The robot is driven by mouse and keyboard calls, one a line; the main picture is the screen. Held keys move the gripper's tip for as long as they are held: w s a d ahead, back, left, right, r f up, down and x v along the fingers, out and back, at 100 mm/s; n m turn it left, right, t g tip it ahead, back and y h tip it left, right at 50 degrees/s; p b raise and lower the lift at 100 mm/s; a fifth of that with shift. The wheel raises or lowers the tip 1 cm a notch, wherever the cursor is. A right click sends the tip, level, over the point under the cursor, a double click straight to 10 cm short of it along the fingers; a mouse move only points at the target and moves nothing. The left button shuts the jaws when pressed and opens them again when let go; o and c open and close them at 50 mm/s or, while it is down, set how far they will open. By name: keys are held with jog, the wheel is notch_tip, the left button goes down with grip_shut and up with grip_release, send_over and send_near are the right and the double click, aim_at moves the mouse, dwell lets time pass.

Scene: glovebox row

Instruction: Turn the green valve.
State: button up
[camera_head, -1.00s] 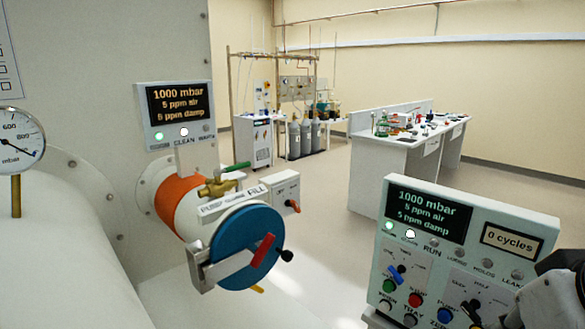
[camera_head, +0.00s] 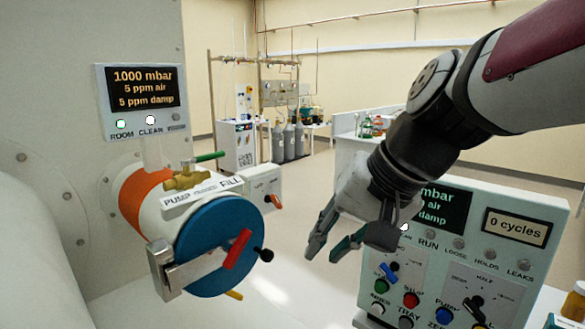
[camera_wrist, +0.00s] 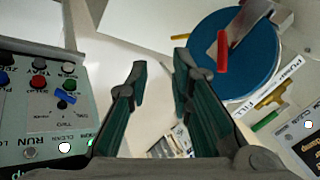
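The green valve has a green lever handle (camera_head: 208,157) on a brass body (camera_head: 184,178), on top of the orange and white cylinder in the head view. The lever points right and slightly up, above the PUMP and FILL label. My gripper (camera_head: 327,250) is open and empty, right of the blue disc and in front of the control panel, fingers pointing down-left. Its two fingers (camera_wrist: 160,85) stand apart in the wrist view.
A blue round door (camera_head: 215,250) with a red handle (camera_head: 237,249) and metal latch closes the cylinder's near end. A small box with an orange knob (camera_head: 275,201) sits behind it. The control panel (camera_head: 520,262) stands at right. Open floor lies between.

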jog(key=w+a+r+m+y+b, duration=0.1)
jog(key=w+a+y+b, duration=0.4)
jog(key=w+a, duration=0.55)
jog(key=m+y+b, duration=0.1)
jog(key=m+y, duration=0.1)
jog(key=y, duration=0.3)
send_near(214, 157)
jog(key=x, duration=1)
jog(key=shift+w+a+b, duration=0.1)
jog(key=shift+a+b, duration=0.25)
grip_shut()
